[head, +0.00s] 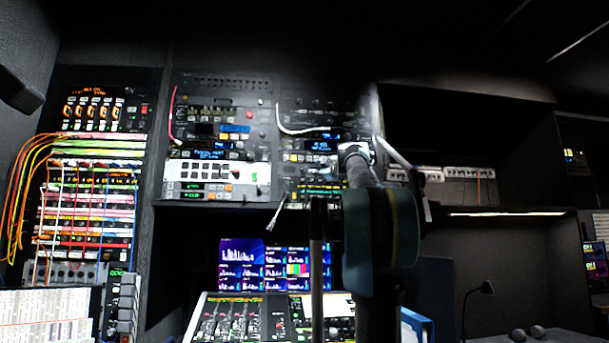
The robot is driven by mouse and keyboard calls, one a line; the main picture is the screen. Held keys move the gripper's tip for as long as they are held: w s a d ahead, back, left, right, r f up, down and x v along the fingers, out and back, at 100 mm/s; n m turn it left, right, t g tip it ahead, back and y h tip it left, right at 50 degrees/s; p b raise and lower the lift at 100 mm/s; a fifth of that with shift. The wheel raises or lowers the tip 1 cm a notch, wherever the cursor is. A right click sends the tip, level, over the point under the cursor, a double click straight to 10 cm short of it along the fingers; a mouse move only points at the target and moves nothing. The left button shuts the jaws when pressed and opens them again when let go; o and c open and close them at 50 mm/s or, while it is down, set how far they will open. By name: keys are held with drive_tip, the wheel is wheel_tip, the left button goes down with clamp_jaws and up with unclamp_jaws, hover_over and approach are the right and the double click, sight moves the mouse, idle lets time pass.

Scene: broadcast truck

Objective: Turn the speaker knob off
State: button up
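I cannot pick out the speaker knob for sure; many small knobs show on the rack units, too small to tell apart. My arm rises in front of the right column of the middle equipment rack and hides part of it. My gripper (354,152) seems to be at the arm's upper end, close to the lit rack units. Its fingers are not clear, so I cannot tell whether it is open or shut, or whether it touches a panel.
A patch bay (88,205) with coloured cables stands at the left. Monitors (275,265) show bright graphs below the rack, above a mixing console (238,316). A dark shelf with small white panels (470,173) is at the right, and a desk lamp (486,288) stands below.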

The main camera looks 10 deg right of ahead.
sight(304, 169)
drive_tip(key=x, duration=1.4)
drive_tip(key=shift+w+a, duration=0.15)
drive_tip(key=shift+w, duration=0.2)
drive_tip(key=shift+c, duration=0.2)
clamp_jaws()
